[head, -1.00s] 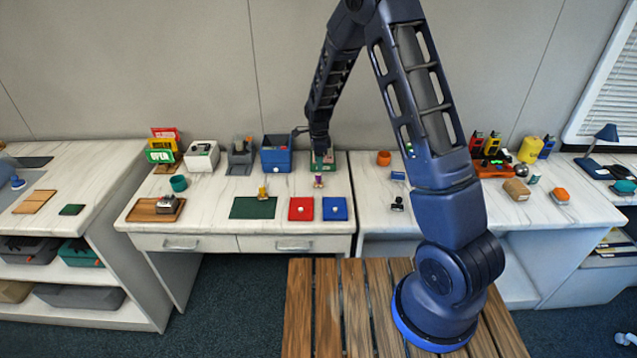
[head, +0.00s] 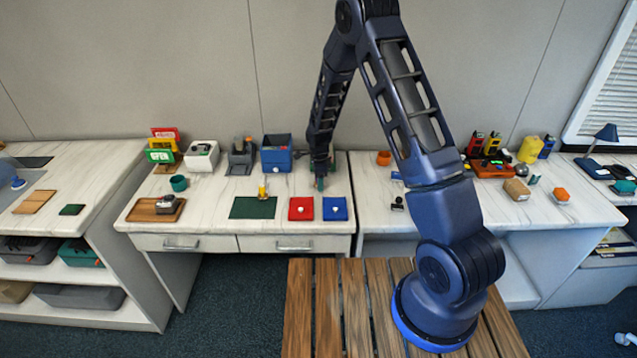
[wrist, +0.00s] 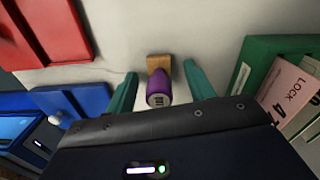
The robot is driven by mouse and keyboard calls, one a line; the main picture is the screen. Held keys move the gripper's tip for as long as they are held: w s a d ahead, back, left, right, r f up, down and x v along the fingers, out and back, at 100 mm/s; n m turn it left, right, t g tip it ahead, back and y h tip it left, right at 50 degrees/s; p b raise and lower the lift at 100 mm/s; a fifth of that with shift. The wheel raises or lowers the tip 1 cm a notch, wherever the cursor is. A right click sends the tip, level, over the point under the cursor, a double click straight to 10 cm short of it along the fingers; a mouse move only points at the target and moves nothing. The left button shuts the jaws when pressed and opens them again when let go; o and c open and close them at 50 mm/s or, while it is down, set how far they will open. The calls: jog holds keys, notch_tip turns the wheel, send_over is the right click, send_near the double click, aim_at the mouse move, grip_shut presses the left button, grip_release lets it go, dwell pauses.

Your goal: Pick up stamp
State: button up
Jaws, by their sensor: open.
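A stamp with a purple handle (wrist: 159,86) and a tan wooden block (wrist: 158,63) at its end shows in the wrist view, on the white desk top. My gripper (wrist: 160,72) is open, with one teal finger on each side of the stamp and visible gaps to it.
A red square (head: 301,208) and a blue square (head: 335,208) with white knobs lie close by. A green holder (wrist: 245,80) with a pink card (wrist: 290,95) stands at the other side. A blue bin (head: 276,158) is behind. A dark green mat (head: 253,208) lies further left.

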jog(key=c, duration=1.1)
jog(key=shift+r, duration=0.15)
